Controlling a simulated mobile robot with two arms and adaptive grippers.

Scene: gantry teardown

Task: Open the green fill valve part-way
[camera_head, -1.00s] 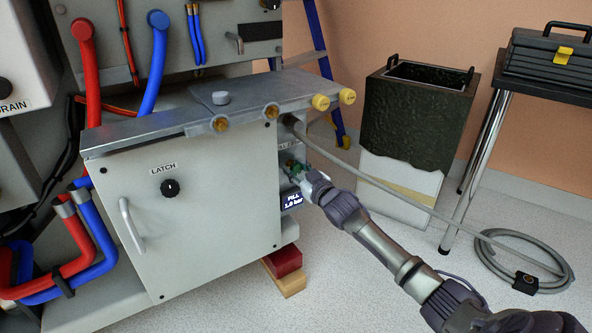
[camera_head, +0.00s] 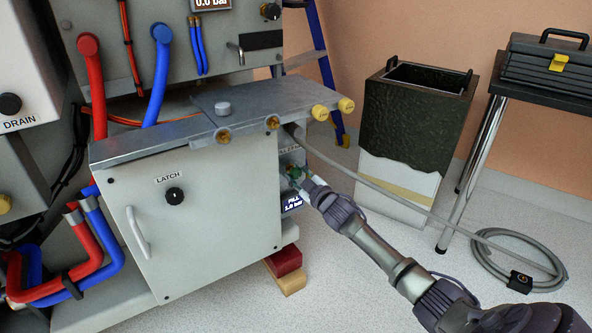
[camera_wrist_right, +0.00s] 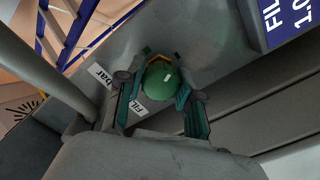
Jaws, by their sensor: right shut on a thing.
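The green fill valve (camera_head: 294,172) sits on the right side of the grey cabinet, above a small display reading FILL (camera_head: 292,201). In the right wrist view its round green knob (camera_wrist_right: 160,82) lies between the two teal-padded fingers of my right gripper (camera_wrist_right: 160,98). My right gripper (camera_head: 303,182) is shut on the knob, and its fingers hide part of it in the head view. The last digits on the display are too small to read surely. My left gripper is not in view.
A grey hose (camera_head: 380,184) runs from the cabinet just above my right arm to a coil on the floor. A metal shelf (camera_head: 170,140) overhangs the valve. A dark bin (camera_head: 412,130) stands behind, and a table with a toolbox (camera_head: 548,65) is at right.

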